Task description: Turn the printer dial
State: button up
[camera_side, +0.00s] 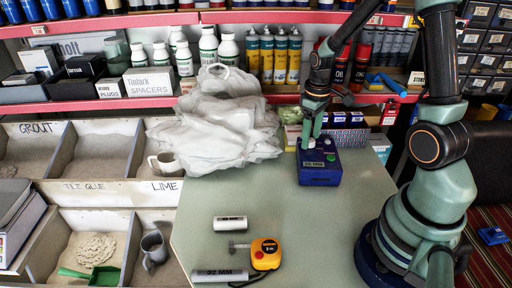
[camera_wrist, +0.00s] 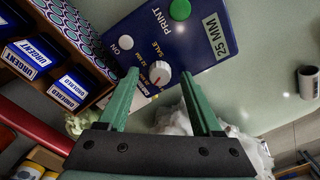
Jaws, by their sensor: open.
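The blue printer (camera_side: 320,175) stands on the grey-green table, below my gripper (camera_side: 311,134). I cannot tell how deep the tips reach. In the side view my fingers partly hide the dial.
A crumpled white plastic bag (camera_side: 215,125) lies left of the printer. A yellow tape measure (camera_side: 265,253) and pipe pieces (camera_side: 230,223) lie near the front. Blue boxes (camera_wrist: 75,88) stand close beside the printer. The table middle is clear.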

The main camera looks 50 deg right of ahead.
jog(key=shift+f, duration=0.25)
grip_shut()
